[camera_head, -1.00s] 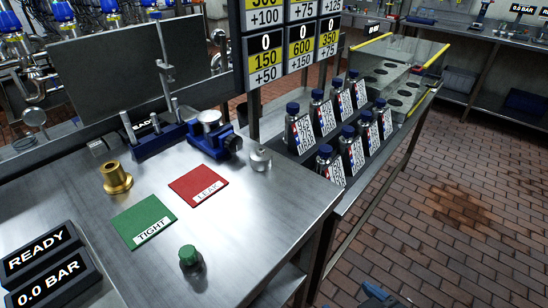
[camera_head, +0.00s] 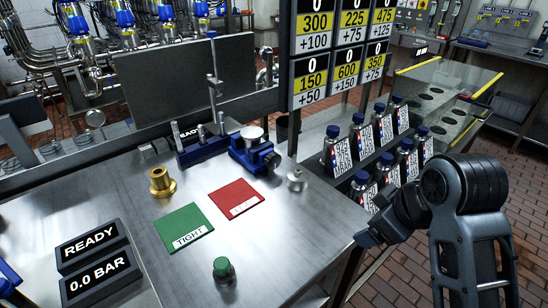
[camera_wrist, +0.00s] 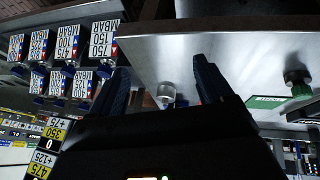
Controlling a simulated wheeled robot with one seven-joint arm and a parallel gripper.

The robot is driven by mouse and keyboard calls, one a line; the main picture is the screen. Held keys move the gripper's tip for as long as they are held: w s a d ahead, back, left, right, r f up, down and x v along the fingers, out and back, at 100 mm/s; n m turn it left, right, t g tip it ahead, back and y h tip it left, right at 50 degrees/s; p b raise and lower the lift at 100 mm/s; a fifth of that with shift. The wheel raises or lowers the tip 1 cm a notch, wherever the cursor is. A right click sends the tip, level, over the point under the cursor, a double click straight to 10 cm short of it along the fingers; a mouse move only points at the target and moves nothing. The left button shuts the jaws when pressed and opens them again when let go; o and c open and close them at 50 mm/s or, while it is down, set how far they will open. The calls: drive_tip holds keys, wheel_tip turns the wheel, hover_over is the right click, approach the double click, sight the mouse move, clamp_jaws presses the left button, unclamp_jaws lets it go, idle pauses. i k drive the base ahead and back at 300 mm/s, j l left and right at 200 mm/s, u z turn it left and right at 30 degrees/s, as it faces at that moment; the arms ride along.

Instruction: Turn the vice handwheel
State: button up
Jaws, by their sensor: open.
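The blue vice (camera_head: 252,152) stands on the steel bench, with a round silver part at its top. A dark rounded end (camera_head: 271,163) on its right side may be the handwheel; it is too small to tell. My gripper (camera_head: 368,238) is at the bench's right edge in the head view, well to the right of and nearer than the vice, and apart from it. In the wrist view my gripper (camera_wrist: 160,66) has its two dark fingers spread, with nothing held. A small silver knob-like piece (camera_wrist: 166,93) shows beyond and between them. The vice is not clear there.
The silver piece (camera_head: 296,180) stands right of the vice. A red card (camera_head: 236,198), a green TIGHT card (camera_head: 184,227), a brass fitting (camera_head: 162,183) and a green-capped item (camera_head: 223,270) are on the bench. Labelled bottles (camera_head: 337,151) stand in a rack at right.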

sight(272, 161)
drive_tip(key=i+j, duration=0.8)
drive_tip(key=j, duration=0.1)
